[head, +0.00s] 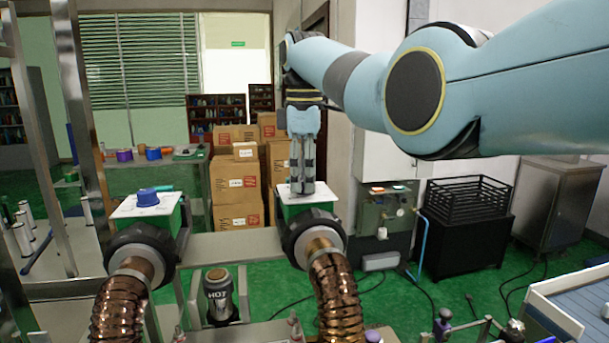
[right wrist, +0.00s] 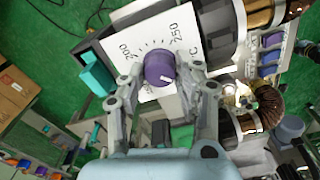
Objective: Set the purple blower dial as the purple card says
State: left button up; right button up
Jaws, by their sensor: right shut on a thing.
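The purple dial (right wrist: 159,68) sits on a white scale plate (right wrist: 132,36) in the right wrist view. The plate carries tick marks, with 200 and 250 readable. A pale mark shows on the dial's top. My right gripper (head: 303,187) reaches straight down onto the right-hand blower (head: 310,211) in the head view, with its fingers shut on the dial from both sides. In the head view the fingers hide the dial. I cannot make out the purple card or its writing. My left gripper is not in view.
A second blower with a blue dial (head: 147,197) stands to the left. Copper-coloured hoses (head: 337,296) run from both blowers toward me. A cup marked HOT (head: 219,297) stands low between them. Cardboard boxes (head: 236,184) are stacked behind. A black crate (head: 467,201) stands at right.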

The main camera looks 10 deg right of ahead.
grip_shut()
jog(key=m, duration=0.4)
jog(key=shift+m, duration=0.4)
jog(key=m, duration=0.5)
jog(key=shift+d, duration=0.1)
jog(key=m, duration=0.5)
jog(key=shift+w+m, duration=0.1)
jog(key=shift+m, duration=0.3)
jog(key=m, duration=0.5)
jog(key=shift+m, duration=0.3)
jog(key=shift+r, duration=0.1)
